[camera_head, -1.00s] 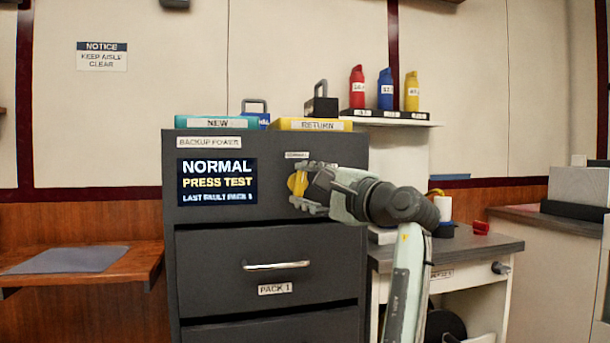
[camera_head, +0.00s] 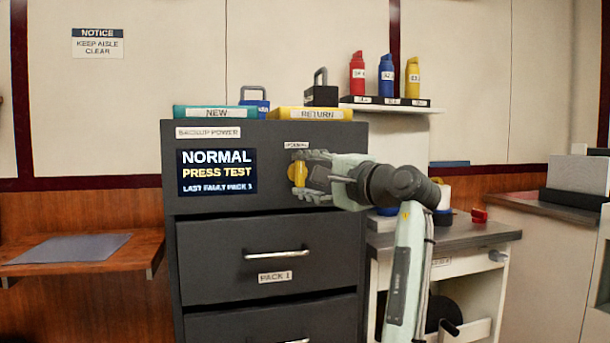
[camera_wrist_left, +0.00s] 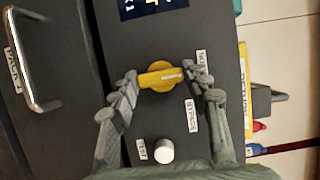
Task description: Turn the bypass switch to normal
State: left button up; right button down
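The yellow bypass switch (camera_head: 297,174) sits on the dark cabinet's top panel, right of the display (camera_head: 217,172), which reads NORMAL, PRESS TEST, LAST FAULT PACK 1. In the left wrist view the switch (camera_wrist_left: 160,76) points toward the NORMAL label (camera_wrist_left: 202,67), away from the BYPASS label (camera_wrist_left: 191,116). My left gripper (camera_head: 308,176) is at the switch. In the left wrist view its fingers (camera_wrist_left: 168,72) are spread on both sides of the handle; the right finger is clear of it, the left finger is close and contact is unclear. My right gripper is out of view.
A white round button (camera_wrist_left: 163,151) sits beside the TEST label. Teal (camera_head: 216,112) and yellow (camera_head: 310,113) trays lie on the cabinet top. Drawer handles (camera_head: 276,253) stick out below. A counter (camera_head: 460,233) stands right, a wooden shelf (camera_head: 80,250) left.

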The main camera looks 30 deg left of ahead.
pick_arm(q)
jog(key=o, duration=0.3)
jog(key=shift+o, duration=0.2)
jog(key=v, duration=1.2)
